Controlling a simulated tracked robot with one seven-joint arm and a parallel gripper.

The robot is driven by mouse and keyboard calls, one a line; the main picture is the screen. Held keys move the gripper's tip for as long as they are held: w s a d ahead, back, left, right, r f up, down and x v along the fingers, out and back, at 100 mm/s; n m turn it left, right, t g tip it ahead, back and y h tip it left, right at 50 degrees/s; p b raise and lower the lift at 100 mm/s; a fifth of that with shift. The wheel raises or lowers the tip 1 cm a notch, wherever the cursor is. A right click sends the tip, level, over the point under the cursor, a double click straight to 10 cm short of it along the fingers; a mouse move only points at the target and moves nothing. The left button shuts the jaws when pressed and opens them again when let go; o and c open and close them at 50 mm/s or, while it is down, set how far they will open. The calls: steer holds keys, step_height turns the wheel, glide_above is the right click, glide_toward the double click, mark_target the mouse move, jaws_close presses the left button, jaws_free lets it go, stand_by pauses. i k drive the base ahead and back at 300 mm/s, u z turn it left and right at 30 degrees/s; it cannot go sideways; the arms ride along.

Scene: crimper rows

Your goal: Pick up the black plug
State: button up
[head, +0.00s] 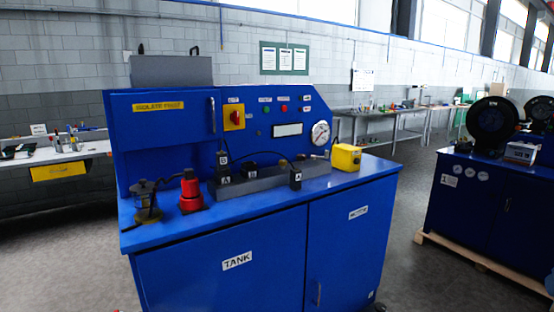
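On the blue bench (330,185), a small black block with a pale label (295,178) stands upright at the front of a grey manifold bar (262,182). Another black block, with labels that look like A and B (223,168), stands at the bar's left end, and a thin dark cable arches from near it. Either could be the black plug; I cannot tell which from this view. My gripper is not in view.
A red fitting (190,192) and a dark metal and glass unit (147,203) stand on the bench's left; a yellow box (346,157) stands on its right. A control panel with a gauge (320,133) rises behind. Another blue cabinet (470,205) stands right, with open floor between.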

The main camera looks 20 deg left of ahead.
mark_target(222, 158)
steer(key=z, duration=0.75)
steer(key=k, duration=1.55)
steer(key=u, duration=2)
steer(key=i, duration=1.65)
steer(key=z, duration=0.05)
